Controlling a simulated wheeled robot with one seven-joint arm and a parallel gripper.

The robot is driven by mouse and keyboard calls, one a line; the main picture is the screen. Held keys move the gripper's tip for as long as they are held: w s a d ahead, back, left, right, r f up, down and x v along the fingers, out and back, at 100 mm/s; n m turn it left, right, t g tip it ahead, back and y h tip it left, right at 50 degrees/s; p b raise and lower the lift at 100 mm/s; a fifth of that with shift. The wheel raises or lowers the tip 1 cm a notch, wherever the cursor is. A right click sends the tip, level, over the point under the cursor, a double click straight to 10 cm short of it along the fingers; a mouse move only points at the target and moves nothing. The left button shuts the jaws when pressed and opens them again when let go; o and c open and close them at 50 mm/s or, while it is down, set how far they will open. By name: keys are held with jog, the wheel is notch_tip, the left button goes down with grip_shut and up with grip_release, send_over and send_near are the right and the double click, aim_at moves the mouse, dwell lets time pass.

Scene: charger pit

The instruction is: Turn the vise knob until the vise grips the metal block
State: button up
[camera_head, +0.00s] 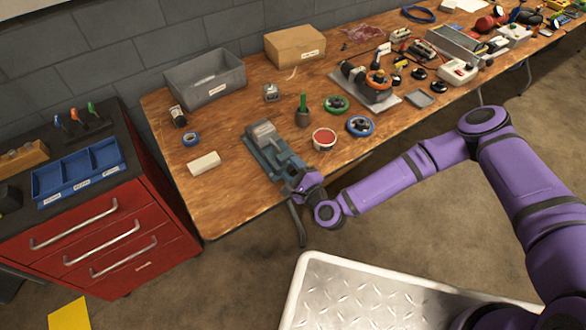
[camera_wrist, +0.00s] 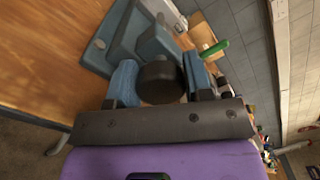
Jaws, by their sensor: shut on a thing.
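The blue-grey vise (camera_head: 272,160) sits at the front edge of the wooden table in the head view. A light grey block (camera_head: 262,132), apparently the metal block, is at its far end; whether the jaws touch it is too small to tell. My gripper (camera_head: 300,181) is at the vise's near end. In the wrist view the round black vise knob (camera_wrist: 160,82) lies between the two blue fingers of my gripper (camera_wrist: 161,76), which is shut on it. The vise body (camera_wrist: 148,45) rises beyond the knob. The block cannot be made out there.
A red-topped round container (camera_head: 324,138), a blue ring (camera_head: 360,126) and a green-handled tool (camera_head: 303,112) stand right of the vise. A white block (camera_head: 204,163) lies to its left. A red drawer cabinet (camera_head: 110,235) stands left of the table.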

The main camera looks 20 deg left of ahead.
jog(key=shift+s, duration=0.1)
jog(key=o, duration=0.9)
jog(key=v, duration=1)
jog(key=shift+s+d, duration=0.25)
jog(key=shift+s, duration=0.05)
